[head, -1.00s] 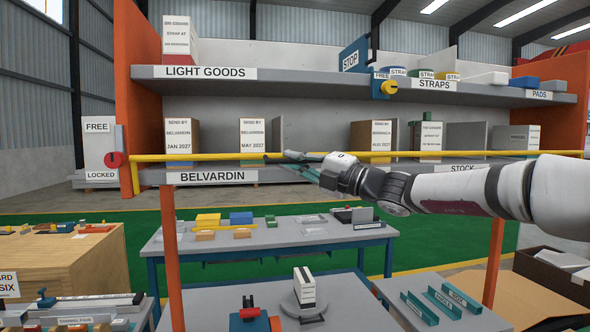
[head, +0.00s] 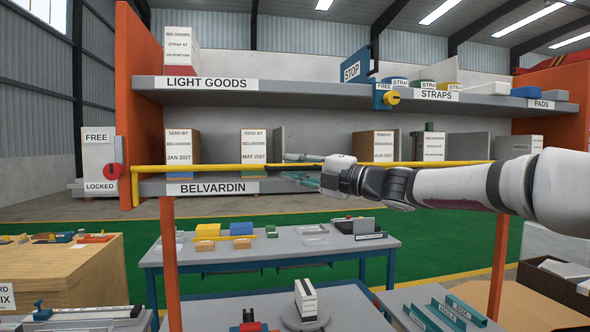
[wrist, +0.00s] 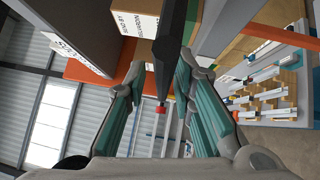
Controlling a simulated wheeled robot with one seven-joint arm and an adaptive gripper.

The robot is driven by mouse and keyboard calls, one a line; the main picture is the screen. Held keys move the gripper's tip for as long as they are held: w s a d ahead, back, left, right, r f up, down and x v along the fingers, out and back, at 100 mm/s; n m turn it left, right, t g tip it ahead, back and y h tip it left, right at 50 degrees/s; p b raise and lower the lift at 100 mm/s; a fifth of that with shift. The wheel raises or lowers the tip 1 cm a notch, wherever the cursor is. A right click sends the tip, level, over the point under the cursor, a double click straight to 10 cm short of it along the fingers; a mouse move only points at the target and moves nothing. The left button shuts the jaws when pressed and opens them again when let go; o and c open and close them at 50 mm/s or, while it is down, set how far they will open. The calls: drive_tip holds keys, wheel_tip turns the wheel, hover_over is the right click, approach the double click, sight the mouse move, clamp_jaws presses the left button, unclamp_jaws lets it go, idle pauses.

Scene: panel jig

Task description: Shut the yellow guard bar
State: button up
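The yellow guard bar (head: 210,168) runs level across the front of the lower shelf in the head view. Its left end meets a short yellow upright (head: 135,190); its right part passes behind my arm. My gripper (head: 290,167) is open, with one teal finger above the bar's line and one below. I cannot tell whether the bar lies between the fingers or behind them. In the wrist view my gripper (wrist: 153,85) shows a gap between its fingers. A dark bar-like piece with a red tip (wrist: 160,108) shows there; I cannot tell what it is.
A FREE/LOCKED panel (head: 100,160) with a red knob (head: 115,171) stands left of the shelf. White-fronted boxes (head: 179,147) sit behind the bar. A blue stop plate with a yellow knob (head: 391,97) is on the upper shelf. Grey-topped tables (head: 290,254) stand below.

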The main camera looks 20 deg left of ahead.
drive_tip(key=shift+d+f, duration=0.15)
drive_tip(key=shift+d, duration=0.3)
drive_tip(key=v, duration=1.1)
drive_tip(key=shift+d, duration=0.1)
drive_tip(key=shift+s, duration=0.1)
drive_tip(key=s+d+f+n+g+h, duration=0.2)
drive_tip(key=s+d+f+n+h, duration=0.2)
drive_tip(key=s+f+n+h, duration=0.9)
drive_tip(key=s+d+f+n+t+h, duration=0.1)
drive_tip(key=s+d+f+n+h, duration=0.2)
drive_tip(key=s+d+n, duration=0.7)
drive_tip(key=s+d+f+n+t+h+b, duration=0.1)
drive_tip(key=s+d+f+n+t+h, duration=0.1)
drive_tip(key=s+d+f+n, duration=0.4)
drive_tip(key=s+d+n+h, duration=0.1)
drive_tip(key=s+d+n, duration=0.3)
drive_tip(key=d+n, duration=0.4)
drive_tip(key=shift+d, duration=1.4)
